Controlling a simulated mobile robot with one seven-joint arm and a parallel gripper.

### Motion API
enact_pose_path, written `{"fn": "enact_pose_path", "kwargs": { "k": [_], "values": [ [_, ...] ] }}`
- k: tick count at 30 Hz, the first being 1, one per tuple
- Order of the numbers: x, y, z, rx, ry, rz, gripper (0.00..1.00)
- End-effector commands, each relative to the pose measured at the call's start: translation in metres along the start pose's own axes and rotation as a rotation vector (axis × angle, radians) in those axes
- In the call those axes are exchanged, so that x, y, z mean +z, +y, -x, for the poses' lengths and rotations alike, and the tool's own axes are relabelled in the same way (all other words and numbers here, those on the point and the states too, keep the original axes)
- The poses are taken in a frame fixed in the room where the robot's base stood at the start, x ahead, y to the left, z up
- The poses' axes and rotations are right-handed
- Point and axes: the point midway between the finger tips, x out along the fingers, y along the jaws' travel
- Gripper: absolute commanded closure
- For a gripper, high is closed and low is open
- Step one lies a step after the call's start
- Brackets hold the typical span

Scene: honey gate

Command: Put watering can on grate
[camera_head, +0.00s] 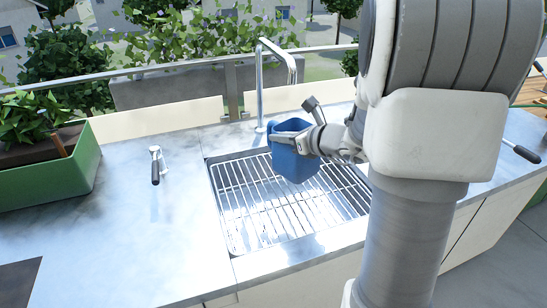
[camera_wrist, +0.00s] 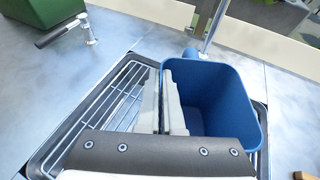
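The blue watering can (camera_head: 295,163) is over the far part of the metal grate (camera_head: 262,220) in the head view, roughly upright. My gripper (camera_head: 304,143) is at its upper edge. In the wrist view the open-topped can (camera_wrist: 218,95) is right of centre, and my gripper's fingers (camera_wrist: 165,102) straddle its left wall, apparently shut on it. The grate (camera_wrist: 100,105) shows to the left of the can. I cannot tell whether the can's base touches the bars. The can hides part of the grate.
A curved tap (camera_head: 262,85) stands behind the grate, close to the can. A lever handle (camera_head: 155,168) and a green planter (camera_head: 60,175) are on the counter to the left. A railing runs along the back.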

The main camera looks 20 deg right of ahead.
Motion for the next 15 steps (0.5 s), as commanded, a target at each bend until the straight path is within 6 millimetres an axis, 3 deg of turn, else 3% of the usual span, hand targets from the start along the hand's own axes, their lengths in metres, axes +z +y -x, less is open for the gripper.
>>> {"fn": "enact_pose_path", "kwargs": {
  "k": [3, 8, 15],
  "values": [
    [-0.004, 0.004, -0.02, 0.002, 0.0, 0.001, 1.0],
    [-0.006, 0.005, -0.028, 0.0, -0.001, 0.001, 1.0],
    [-0.037, 0.005, -0.041, 0.001, 0.001, -0.002, 1.0]
  ]
}}
